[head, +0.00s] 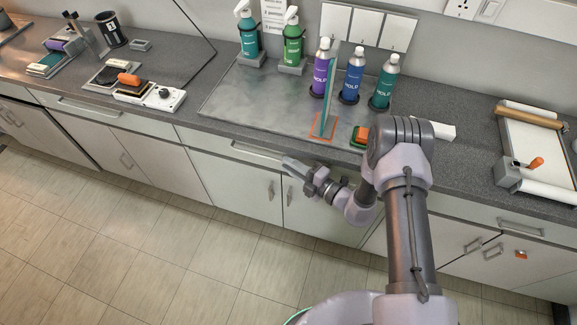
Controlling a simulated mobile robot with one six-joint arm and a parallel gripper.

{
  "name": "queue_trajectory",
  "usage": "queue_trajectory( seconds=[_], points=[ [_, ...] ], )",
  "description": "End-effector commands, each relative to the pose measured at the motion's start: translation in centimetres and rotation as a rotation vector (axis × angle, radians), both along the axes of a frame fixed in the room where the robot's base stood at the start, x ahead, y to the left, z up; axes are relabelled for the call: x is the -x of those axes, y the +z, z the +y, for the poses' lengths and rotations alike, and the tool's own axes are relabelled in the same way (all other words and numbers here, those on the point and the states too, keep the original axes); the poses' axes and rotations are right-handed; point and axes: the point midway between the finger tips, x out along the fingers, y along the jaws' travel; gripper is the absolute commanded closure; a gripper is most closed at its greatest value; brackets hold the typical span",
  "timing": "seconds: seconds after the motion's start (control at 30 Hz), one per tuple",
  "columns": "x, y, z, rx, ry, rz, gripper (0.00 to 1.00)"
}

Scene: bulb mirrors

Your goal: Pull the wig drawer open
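No label readable as "wig" shows on any drawer. A pale drawer (207,141) sits under the counter edge at the centre, with a long metal bar handle (252,151). Its front looks flush with the cabinet, so it appears shut. My gripper (288,163) is in front of this drawer, with its tips at or very near the right end of the handle. Whether the fingers touch or surround the handle cannot be made out, nor whether they are open or shut. My wrist and arm hide the right part of the drawer front.
Other drawers with bar handles show at left (90,108) and right (520,226). Bottles and a thin upright teal piece (327,95) stand on the counter (230,100) above. Cabinet doors (240,192) are below. The floor (150,240) in front is clear.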

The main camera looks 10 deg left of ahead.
Motion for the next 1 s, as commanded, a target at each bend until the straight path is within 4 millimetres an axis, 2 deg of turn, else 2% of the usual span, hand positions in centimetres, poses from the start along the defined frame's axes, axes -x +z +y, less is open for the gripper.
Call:
queue_trajectory(
  seconds=[0.37, 0.47, 0.5, 1.0],
  points=[
    [-0.36, -0.01, 0.70, 0.000, 0.000, -0.001, 0.81],
    [-0.35, -0.02, 0.70, 0.000, 0.000, -0.001, 0.99],
    [-0.34, -0.02, 0.69, 0.000, 0.000, -0.001, 1.00],
    [-0.33, -0.02, 0.67, 0.000, 0.000, -0.001, 1.00]
  ],
)
